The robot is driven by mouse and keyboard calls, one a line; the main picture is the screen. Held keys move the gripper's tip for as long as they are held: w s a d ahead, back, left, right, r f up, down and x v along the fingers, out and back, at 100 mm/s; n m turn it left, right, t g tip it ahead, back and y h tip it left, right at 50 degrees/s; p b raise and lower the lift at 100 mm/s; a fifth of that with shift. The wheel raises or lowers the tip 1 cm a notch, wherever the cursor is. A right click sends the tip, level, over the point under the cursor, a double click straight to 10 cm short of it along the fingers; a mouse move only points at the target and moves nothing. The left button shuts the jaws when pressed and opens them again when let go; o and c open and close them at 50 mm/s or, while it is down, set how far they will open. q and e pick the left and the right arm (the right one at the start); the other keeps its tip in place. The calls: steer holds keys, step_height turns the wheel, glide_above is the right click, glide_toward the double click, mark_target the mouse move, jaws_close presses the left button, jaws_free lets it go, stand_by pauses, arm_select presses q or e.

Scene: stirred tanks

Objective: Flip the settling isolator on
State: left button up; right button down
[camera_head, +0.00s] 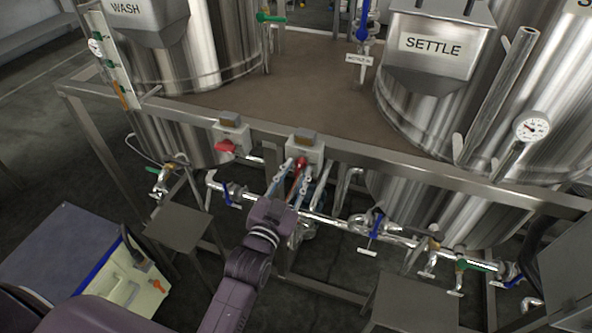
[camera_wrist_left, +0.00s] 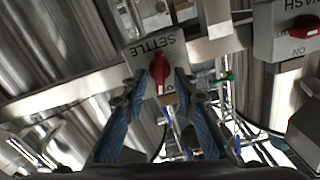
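The settling isolator is a grey box (camera_head: 305,147) on the front rail of the platform, and its SETTLE label shows in the left wrist view (camera_wrist_left: 153,46). Its red handle (camera_head: 301,164) also shows in the left wrist view (camera_wrist_left: 159,70), upright in the picture. My left gripper (camera_head: 292,178) is in front of this box. In the left wrist view its blue-padded fingers (camera_wrist_left: 159,82) are apart, with the tips on either side of the red handle. I cannot tell whether they touch it. My right gripper is not in view.
The wash isolator (camera_head: 232,128), with its own red handle (camera_head: 226,147), sits just left on the same rail. Pipes and valves (camera_head: 365,228) run below. Steel stools (camera_head: 178,228) and a blue-topped cabinet (camera_head: 62,245) stand nearby. The SETTLE tank (camera_head: 410,105) is behind.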

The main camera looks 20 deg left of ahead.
arm_select(q)
steer(key=shift+w, duration=0.15)
steer(key=shift+c, duration=0.7)
jaws_close()
